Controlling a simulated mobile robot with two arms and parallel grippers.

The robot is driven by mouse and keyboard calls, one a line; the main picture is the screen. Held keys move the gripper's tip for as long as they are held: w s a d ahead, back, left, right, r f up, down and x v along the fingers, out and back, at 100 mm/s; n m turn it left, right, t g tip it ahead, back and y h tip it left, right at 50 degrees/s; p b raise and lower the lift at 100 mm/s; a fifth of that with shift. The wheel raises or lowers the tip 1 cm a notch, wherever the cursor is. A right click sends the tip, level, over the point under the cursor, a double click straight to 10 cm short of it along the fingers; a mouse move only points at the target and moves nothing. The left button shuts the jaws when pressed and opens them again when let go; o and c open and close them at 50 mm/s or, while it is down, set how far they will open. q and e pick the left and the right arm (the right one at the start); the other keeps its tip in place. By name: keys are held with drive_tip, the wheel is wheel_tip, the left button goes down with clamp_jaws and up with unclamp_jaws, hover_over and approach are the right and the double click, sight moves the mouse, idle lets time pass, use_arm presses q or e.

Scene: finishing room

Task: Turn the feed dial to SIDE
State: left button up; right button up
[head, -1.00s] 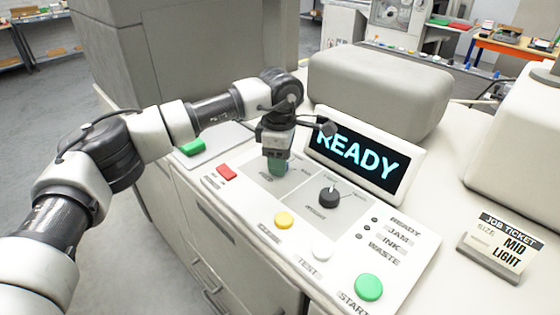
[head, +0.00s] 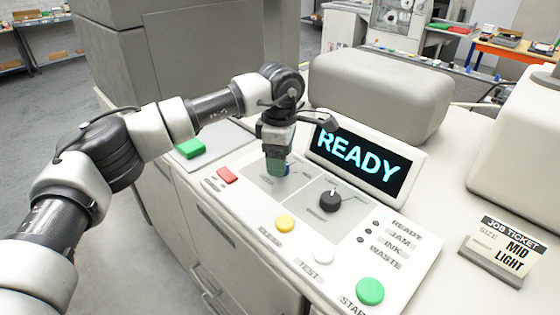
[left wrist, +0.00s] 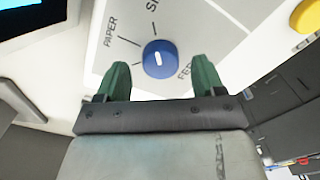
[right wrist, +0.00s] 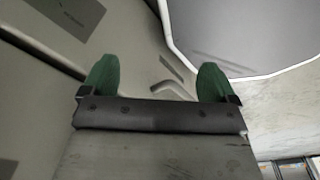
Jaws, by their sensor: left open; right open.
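The feed dial (left wrist: 160,58) is a round blue knob with a short white mark, on a grey panel in the left wrist view. A line runs from it toward the word PAPER and another toward a cut-off label starting "SI". My left gripper (left wrist: 161,80) is open, with one green finger to each side of the dial's near side; contact cannot be told. In the head view my left gripper (head: 277,166) points down over the panel and hides most of the dial. My right gripper (right wrist: 158,80) is open and empty in the right wrist view, away from the panel.
A black dial (head: 330,200) sits right of the left gripper. A red button (head: 228,175), yellow button (head: 285,223), white button (head: 323,253) and green START button (head: 369,290) surround it. The READY screen (head: 358,160) stands behind. A job ticket (head: 497,250) reads MID, LIGHT.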

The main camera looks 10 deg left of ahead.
use_arm(q)
wheel_tip(320, 180, up, 10)
drive_tip(key=b, duration=0.1)
drive_tip(key=shift+f+b, duration=0.25)
drive_tip(key=shift+b, duration=0.05)
drive_tip(key=shift+f, duration=0.1)
